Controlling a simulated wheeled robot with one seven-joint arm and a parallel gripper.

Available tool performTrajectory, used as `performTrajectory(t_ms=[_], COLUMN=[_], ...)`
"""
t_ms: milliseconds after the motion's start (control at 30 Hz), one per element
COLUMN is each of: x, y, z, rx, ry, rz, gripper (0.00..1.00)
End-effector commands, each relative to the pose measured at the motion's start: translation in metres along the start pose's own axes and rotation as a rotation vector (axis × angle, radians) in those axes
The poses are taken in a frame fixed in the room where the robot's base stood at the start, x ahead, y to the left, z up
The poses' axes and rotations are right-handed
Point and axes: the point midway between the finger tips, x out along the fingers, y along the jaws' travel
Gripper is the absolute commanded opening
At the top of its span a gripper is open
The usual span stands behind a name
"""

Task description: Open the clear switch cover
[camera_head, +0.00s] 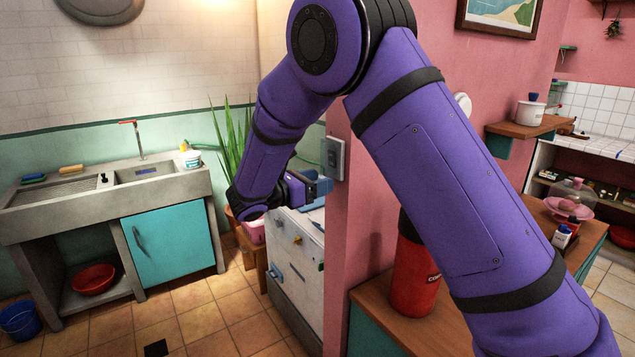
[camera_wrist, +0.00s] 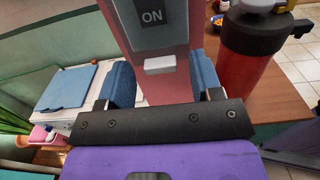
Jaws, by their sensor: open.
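The switch unit (camera_head: 334,158) is a grey box on the end face of the pink wall in the head view. In the wrist view its dark panel (camera_wrist: 153,17) reads "ON", with a pale tab (camera_wrist: 160,65) below it. The clear cover itself is hard to make out, and the top of the unit is cut off. My gripper (camera_head: 318,186) is just below and in front of the unit. In the wrist view its blue-padded fingers (camera_wrist: 162,80) are apart, on either side of the pink wall end below the tab, with nothing seen held between them.
A red flask (camera_head: 416,270) stands on the wooden counter (camera_head: 375,305) right of the wall. A white appliance (camera_head: 297,245) stands below my gripper, left of the wall. A sink unit (camera_head: 105,205) and a plant (camera_head: 230,150) are farther left.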

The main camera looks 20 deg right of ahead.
Motion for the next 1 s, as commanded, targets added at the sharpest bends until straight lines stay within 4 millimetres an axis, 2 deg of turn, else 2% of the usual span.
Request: performTrajectory(t_ms=[267, 367, 533, 567, 833, 1000], x=[0.002, 0.002, 0.002, 0.002, -0.003, -0.017], y=[0.000, 0.000, 0.000, 0.000, 0.001, 0.004], z=[0.000, 0.000, 0.000, 0.000, 0.002, 0.006], rx=[0.000, 0.000, 0.000, 0.000, 0.001, 0.003], ry=[0.000, 0.000, 0.000, 0.000, 0.023, 0.096], rz=[0.000, 0.000, 0.000, 0.000, 0.001, 0.002], gripper=[0.60, 0.41, 0.02, 0.00, 0.00, 0.00])
